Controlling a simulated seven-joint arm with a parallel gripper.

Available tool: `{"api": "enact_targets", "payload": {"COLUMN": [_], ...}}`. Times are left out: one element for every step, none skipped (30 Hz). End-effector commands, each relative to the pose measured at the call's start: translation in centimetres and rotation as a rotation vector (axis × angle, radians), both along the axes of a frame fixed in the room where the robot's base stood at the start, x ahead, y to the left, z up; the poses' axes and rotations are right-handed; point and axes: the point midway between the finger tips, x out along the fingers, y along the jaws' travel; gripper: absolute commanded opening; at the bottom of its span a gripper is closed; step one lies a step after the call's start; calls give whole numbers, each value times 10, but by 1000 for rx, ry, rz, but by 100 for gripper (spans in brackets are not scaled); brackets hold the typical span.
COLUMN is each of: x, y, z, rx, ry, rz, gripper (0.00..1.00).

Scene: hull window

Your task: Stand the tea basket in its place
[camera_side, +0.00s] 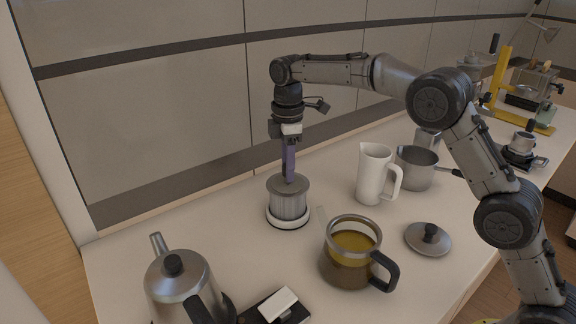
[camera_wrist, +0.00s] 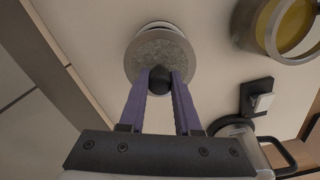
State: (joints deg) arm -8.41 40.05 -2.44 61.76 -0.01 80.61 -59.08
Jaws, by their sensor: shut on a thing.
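The tea basket (camera_side: 288,203) is a grey metal cylinder with a wider flat rim. It looks upright over a round white holder (camera_side: 289,223), with its bottom at or inside the holder's rim; I cannot tell whether it rests fully. My gripper (camera_side: 289,179) points straight down from above, its purple fingers shut on the basket's black knob. In the wrist view, my gripper (camera_wrist: 160,78) pinches the knob (camera_wrist: 159,74) at the near side of the basket's round speckled top (camera_wrist: 160,52). A thin part of the white holder (camera_wrist: 158,25) shows beyond that top; the rest is hidden.
A glass pot of yellow tea (camera_side: 350,258) stands open at front right, its lid (camera_side: 428,238) beside it. A kettle (camera_side: 180,283) and a black-and-white device (camera_side: 275,308) are at front left. A white jug (camera_side: 374,175) and metal pot (camera_side: 416,168) stand right. The wall runs behind.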

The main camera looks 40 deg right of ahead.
Motion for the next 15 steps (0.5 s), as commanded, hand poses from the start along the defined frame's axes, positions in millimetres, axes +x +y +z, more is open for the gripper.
{"api": "enact_targets", "payload": {"x": [0, 0, 0, 0, 0, 0, 0, 0, 0, 0, 0, 0, 0, 0, 0], "y": [0, 0, 0, 0, 0, 0, 0, 0, 0, 0, 0, 0, 0, 0, 0], "z": [0, 0, -1, -1, -2, -1, -1, -1, -1, -1, -1, -1, -1, -1, -1], "rx": [0, 0, 0, 0, 0, 0, 0, 0, 0, 0, 0, 0, 0, 0, 0], "ry": [-1, -1, 0, 0, 0, 0, 0, 0, 0, 0, 0, 0, 0, 0, 0], "rz": [0, 0, 0, 0, 0, 0, 0, 0, 0, 0, 0, 0, 0, 0, 0], "gripper": [0, 0, 0, 0, 34, 41, 46, 52, 59, 64, 67, 67, 67, 67, 67]}}
